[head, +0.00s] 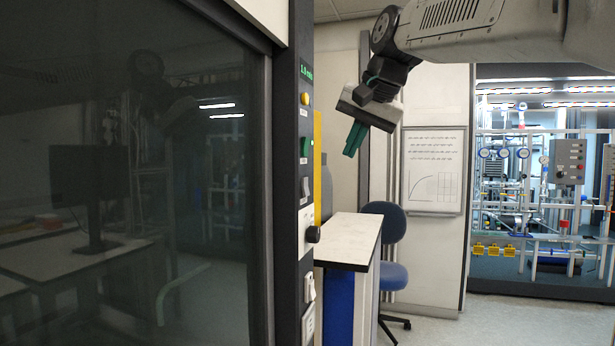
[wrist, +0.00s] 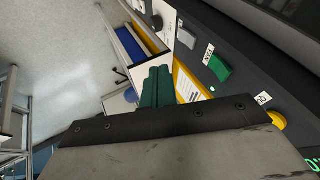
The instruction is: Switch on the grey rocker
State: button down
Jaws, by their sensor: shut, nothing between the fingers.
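The grey rocker (head: 305,187) is on the dark vertical control post, below a green rocker (head: 304,146). In the wrist view the grey rocker (wrist: 187,38) is beyond the green one (wrist: 216,68), which has a label reading FAN. My gripper (head: 354,140) has green fingers and is shut and empty. It hangs in the air to the right of the post, apart from it, tilted downward. In the wrist view the shut fingertips (wrist: 158,72) appear left of the rockers. I cannot tell which way the grey rocker is tipped.
The post also carries a yellow button (head: 305,99), a black knob (head: 313,234) and a lower white switch (head: 310,288). A dark glass sash (head: 150,180) fills the left. A white-topped bench (head: 350,238) and blue chair (head: 392,275) stand right of the post.

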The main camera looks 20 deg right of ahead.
aim_at(306, 187)
jog(key=w+a+f, duration=0.4)
jog(key=w+f, duration=0.4)
jog(key=shift+a+f, duration=0.3)
jog(key=shift+f, duration=0.05)
dwell(0.3)
